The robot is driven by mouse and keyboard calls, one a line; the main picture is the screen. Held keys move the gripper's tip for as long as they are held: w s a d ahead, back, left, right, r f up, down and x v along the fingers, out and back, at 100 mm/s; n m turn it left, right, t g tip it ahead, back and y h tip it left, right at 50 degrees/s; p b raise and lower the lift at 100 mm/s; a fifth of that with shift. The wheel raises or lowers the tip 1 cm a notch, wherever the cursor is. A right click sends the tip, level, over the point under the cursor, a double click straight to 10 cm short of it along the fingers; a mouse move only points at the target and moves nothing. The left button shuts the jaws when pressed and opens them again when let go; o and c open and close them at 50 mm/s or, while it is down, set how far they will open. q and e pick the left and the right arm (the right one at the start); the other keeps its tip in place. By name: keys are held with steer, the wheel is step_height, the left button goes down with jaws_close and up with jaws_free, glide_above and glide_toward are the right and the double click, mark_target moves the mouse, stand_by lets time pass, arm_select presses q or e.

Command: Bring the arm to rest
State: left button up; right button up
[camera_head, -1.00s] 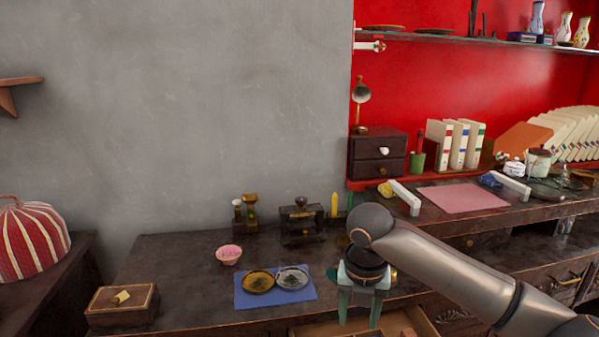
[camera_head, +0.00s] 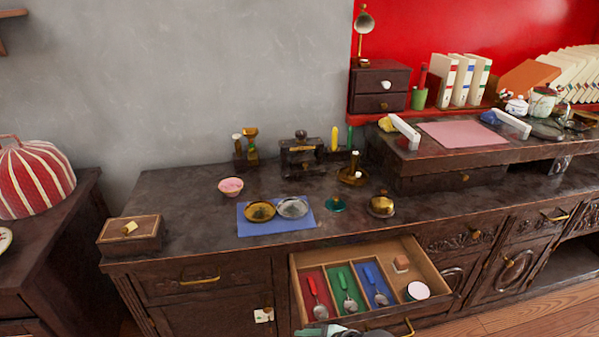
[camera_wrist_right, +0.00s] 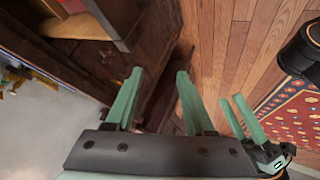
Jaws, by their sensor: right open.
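My right gripper (camera_wrist_right: 160,76) is open and empty in the right wrist view, its two green fingers apart, with the wooden floor and dark furniture beyond. In the head view only a small green and dark part of an arm of mine shows at the bottom edge, in front of the open drawer (camera_head: 433,258); its fingers cannot be made out there. At the right of the wrist view a second pair of green fingers shows, apparently my left gripper (camera_wrist_right: 232,97); how far apart they are is unclear.
The open drawer holds several spoons in red, green and blue compartments and a white round item (camera_head: 417,291). The dark counter (camera_head: 190,205) carries a blue mat (camera_head: 250,232) with two dishes, and a pink bowl (camera_head: 231,187). A patterned rug (camera_wrist_right: 290,110) lies on the floor.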

steer(key=s+d+f+m+t+h, duration=0.2)
steer(key=s+d+f+m, duration=0.1)
steer(key=s+d+m, duration=0.35)
steer(key=s+d+f+m+t+h, duration=0.2)
steer(key=s+d+f+m, duration=0.1)
steer(key=s+d+m, duration=0.35)
arm_select(q)
step_height(320, 180, up, 13)
steer(key=s+a+p, duration=0.1)
steer(key=a+p, duration=0.2)
steer(key=p, duration=1.4)
steer(key=shift+s+n+y, duration=0.3)
steer(key=shift+y, duration=0.1)
arm_select(e)
steer(key=s+d+r+m, duration=0.1)
steer(key=d+r, duration=0.2)
steer(key=r, duration=0.9)
steer(key=shift+d+r+m, duration=0.2)
steer(key=shift+r+m, duration=0.2)
